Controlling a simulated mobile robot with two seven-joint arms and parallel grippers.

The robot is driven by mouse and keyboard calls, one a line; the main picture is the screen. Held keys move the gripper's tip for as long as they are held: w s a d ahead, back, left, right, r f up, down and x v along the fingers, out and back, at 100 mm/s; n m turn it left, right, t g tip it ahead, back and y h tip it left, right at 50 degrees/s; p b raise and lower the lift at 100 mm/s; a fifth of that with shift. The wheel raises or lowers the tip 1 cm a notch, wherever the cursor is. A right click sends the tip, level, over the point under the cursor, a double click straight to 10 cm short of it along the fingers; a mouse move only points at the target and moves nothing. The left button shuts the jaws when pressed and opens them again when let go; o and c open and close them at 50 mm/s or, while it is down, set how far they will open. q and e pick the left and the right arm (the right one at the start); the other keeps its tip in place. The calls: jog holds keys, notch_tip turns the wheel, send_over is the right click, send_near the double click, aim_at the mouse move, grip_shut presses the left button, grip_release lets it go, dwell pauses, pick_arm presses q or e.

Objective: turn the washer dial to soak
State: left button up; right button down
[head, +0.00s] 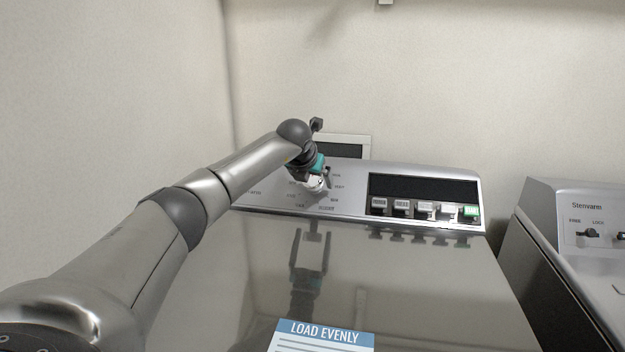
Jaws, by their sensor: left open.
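The washer's dial (315,184) is a pale round knob on the left part of the control panel (347,210), with small cycle labels around it that are too small to read surely. My left gripper (321,180) is at the dial, its open fingers reaching down around or just in front of it. The gripper and wrist hide much of the dial, so its pointer and setting do not show. I cannot tell whether the fingers touch it. My right gripper is not in view.
Right of the dial are a dark display (424,187) and several push buttons (424,208), one green. The glossy washer lid (420,285) is closed, with a "LOAD EVENLY" label (323,336). A second appliance (575,225) stands at right. A wall is close at left.

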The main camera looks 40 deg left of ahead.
pick_arm(q)
jog(key=shift+c, duration=0.4)
jog(key=c, duration=1.3)
